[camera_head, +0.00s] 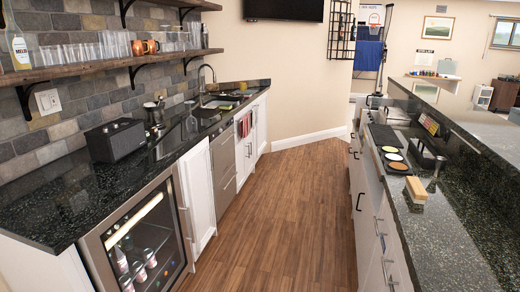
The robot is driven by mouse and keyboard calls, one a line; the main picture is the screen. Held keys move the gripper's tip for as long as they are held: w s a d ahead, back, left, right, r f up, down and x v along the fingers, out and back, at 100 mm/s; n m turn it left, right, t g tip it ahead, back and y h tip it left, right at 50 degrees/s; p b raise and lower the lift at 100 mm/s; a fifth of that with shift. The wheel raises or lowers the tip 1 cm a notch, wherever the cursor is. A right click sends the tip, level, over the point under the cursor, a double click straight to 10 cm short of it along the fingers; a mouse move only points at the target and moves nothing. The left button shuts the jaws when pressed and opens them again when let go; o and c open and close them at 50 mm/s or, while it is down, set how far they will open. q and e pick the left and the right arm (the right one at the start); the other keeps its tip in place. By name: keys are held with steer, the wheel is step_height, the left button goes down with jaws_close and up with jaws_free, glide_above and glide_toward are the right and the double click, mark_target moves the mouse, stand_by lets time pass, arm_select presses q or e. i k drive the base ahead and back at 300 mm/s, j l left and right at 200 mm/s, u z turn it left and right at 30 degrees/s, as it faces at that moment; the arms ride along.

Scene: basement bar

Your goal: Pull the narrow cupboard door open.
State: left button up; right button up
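A narrow white cupboard door (198,192) is in the left counter run, between the glass-fronted drinks fridge (145,245) and grey drawer fronts (223,168). The door looks shut, flush with its neighbours. A vertical metal handle (184,204) stands at the edge between the fridge and the door; I cannot tell which of the two it belongs to. Other white cupboard doors (246,150) are farther along, near the sink. Neither of my grippers is in view.
The wooden floor (275,215) between the two counters is clear. The right counter (435,235) has drawers with protruding handles and holds coasters and a wooden-backed brush (415,190). A black speaker (116,140) stands on the left counter (50,205). A red towel (245,125) hangs farther back.

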mark_target(195, 171)
steer(key=i+u, duration=0.1)
steer(key=i, duration=0.4)
steer(key=i+l+u, duration=0.1)
steer(key=i, duration=0.45)
steer(key=i+l+u, duration=0.1)
steer(key=i, duration=0.4)
steer(key=i+l+u, duration=0.1)
steer(key=i, duration=0.4)
steer(key=l, duration=0.1)
